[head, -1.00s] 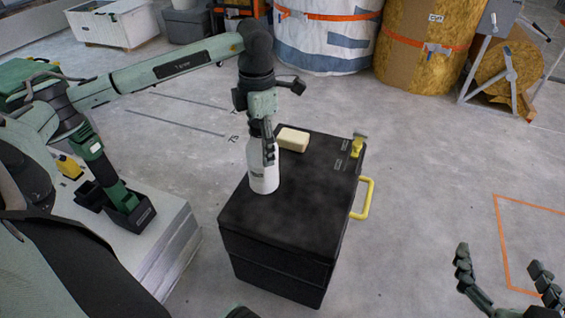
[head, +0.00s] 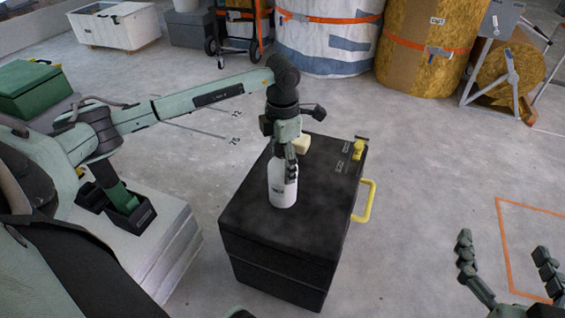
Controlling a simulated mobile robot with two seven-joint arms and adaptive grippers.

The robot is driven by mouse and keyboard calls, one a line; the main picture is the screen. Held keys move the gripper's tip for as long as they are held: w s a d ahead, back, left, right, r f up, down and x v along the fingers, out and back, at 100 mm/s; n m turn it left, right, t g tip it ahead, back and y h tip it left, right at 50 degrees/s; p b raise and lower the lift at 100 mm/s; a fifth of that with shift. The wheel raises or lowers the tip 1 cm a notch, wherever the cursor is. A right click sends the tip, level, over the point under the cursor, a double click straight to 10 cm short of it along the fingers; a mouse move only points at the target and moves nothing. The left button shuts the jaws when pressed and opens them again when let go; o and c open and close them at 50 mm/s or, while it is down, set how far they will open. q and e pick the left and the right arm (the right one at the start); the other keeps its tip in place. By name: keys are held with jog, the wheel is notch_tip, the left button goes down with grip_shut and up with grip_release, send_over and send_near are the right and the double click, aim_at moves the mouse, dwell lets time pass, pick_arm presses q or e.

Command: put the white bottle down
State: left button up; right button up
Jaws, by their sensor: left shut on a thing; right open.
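The white bottle (head: 281,190) is upright at the black cabinet's top, with dark lettering on its side. My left gripper (head: 289,165) comes down from above and is shut on the bottle's upper part. The bottle's base shows against the black top (head: 250,213); I cannot tell whether it touches the surface. My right gripper (head: 508,270) is open and empty at the lower right, away from the cabinet.
A cream block (head: 302,144) lies on the cabinet top behind the bottle, partly hidden by my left gripper. A yellow clip (head: 358,150) sits at the far right corner, and a yellow handle (head: 369,203) sticks out from the right side. The near part of the top is clear.

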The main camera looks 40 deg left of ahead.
jog(key=shift+r, duration=0.2)
pick_arm(q)
jog(key=o, duration=1.9)
pick_arm(e)
jog(key=shift+a+r, duration=0.1)
jog(key=shift+a, duration=0.05)
